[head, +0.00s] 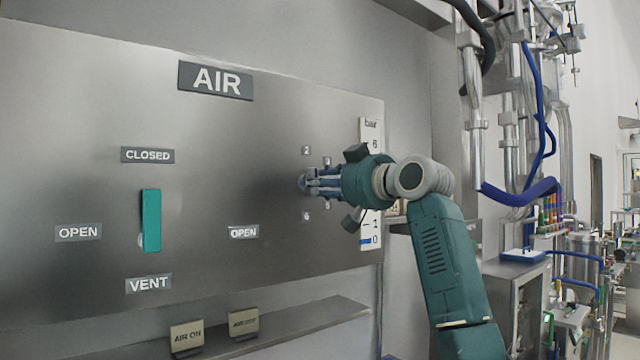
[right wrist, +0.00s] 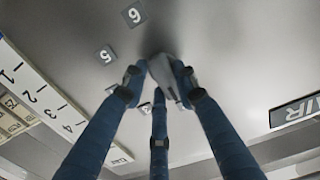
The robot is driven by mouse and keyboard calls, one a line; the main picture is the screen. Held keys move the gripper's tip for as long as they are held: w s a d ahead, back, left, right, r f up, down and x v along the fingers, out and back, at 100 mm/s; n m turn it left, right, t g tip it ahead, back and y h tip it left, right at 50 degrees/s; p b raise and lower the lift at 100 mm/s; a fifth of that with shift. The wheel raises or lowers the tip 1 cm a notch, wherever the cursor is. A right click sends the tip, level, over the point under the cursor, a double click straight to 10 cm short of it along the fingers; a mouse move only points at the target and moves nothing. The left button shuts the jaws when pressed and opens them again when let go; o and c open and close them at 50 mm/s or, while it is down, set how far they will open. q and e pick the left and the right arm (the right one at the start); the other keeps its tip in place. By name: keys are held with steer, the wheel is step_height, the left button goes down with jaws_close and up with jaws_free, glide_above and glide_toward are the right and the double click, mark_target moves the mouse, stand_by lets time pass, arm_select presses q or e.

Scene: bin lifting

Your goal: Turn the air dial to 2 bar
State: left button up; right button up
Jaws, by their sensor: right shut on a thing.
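The air dial (right wrist: 165,72) is a small grey knob on the steel panel (head: 230,110). My right gripper (head: 308,182) is shut on it, with blue fingers around it in the right wrist view (right wrist: 163,80). The fingers hide most of the knob, and I cannot tell where it points. Number plates ring it, including a 2 (head: 306,150), a 6 (head: 306,216) and a 5 (right wrist: 106,55). Right of the dial is a white bar scale (head: 370,133), partly hidden by my right gripper. A blue mark shows near its 0. My left gripper is not in view.
A green lever (head: 151,220) stands upright between OPEN, CLOSED and VENT labels. The AIR sign (head: 216,80) is above. Two small tags (head: 187,337) stand on the ledge below. Pipes and blue hoses (head: 520,193) hang at the right.

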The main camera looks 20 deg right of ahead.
steer(key=shift+f, duration=0.15)
steer(key=o, duration=1.2)
steer(key=shift+c, duration=0.2)
steer(key=v, duration=1.1)
steer(key=shift+s, duration=0.4)
steer(key=shift+d, duration=0.15)
